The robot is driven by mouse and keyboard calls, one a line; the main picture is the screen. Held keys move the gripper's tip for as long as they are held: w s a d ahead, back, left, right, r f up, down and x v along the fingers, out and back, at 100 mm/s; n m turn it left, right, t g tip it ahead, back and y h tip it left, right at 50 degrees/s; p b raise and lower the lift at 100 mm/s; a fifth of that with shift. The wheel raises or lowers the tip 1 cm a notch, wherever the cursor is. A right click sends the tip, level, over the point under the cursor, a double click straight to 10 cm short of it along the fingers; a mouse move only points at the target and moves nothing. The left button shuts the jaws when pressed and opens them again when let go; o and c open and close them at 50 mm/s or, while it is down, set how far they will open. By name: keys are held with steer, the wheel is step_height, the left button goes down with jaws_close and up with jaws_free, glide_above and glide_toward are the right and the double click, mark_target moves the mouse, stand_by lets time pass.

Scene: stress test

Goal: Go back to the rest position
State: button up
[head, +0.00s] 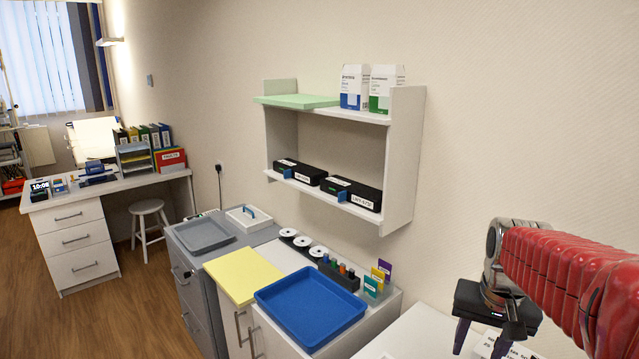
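My gripper (480,346) is at the lower right, at the end of my red-sleeved arm. Its black body points down and its two dark fingers stand apart, with nothing seen between them. It is above or in front of a white surface (418,335) with small labelled items on it. The bottom of the right finger is close to these items, and I cannot tell whether it touches them. The arm reaches in from the right edge, and part of it is out of view.
A wall shelf (403,150) holds boxes and black cases. Below it, low cabinets carry a blue tray (310,303), a yellow board (243,275), a grey tray (205,235) and several white spools. A desk (110,185) and stool (148,212) stand further left. The wooden floor at left is clear.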

steer(key=s+a+r+n+t, duration=0.1)
steer(key=s+a+n+t, duration=0.2)
steer(key=s+a, duration=1)
steer(key=shift+s+a+r+n+t+y, duration=0.25)
steer(key=shift+s+n, duration=0.2)
steer(key=shift+n, duration=0.55)
